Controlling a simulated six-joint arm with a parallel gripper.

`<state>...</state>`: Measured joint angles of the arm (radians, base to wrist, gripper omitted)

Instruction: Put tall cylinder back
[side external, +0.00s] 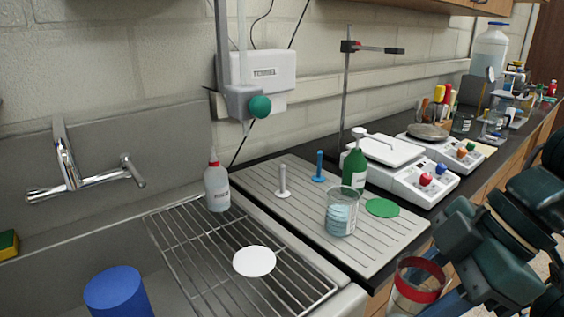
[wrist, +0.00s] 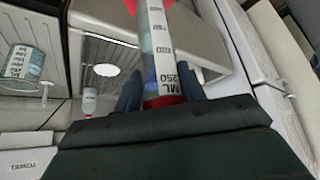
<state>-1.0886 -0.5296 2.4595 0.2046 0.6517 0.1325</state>
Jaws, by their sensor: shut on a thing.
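A clear tall cylinder (side external: 409,293) with a red band stands out at the lower right of the side view, partly cut off by the frame edge. In the wrist view the cylinder (wrist: 156,35) has scale marks, a "250 ML" label and a red band close to the jaws. My gripper (wrist: 161,88) is shut on it, one finger on each side. In the side view my gripper (side external: 440,300) is partly hidden behind the cylinder. A green disc (side external: 382,207) and a white disc (side external: 254,261) lie bare. A red patch (wrist: 180,8) shows behind the cylinder.
A beaker (side external: 341,212), green bottle (side external: 355,166), white peg (side external: 283,181) and blue peg (side external: 319,166) stand on the grooved board (side external: 300,222). A wash bottle (side external: 216,187) stands by the wire rack (side external: 190,245). A blue cylinder (side external: 117,292) is in the sink. Balances (side external: 410,176) stand behind.

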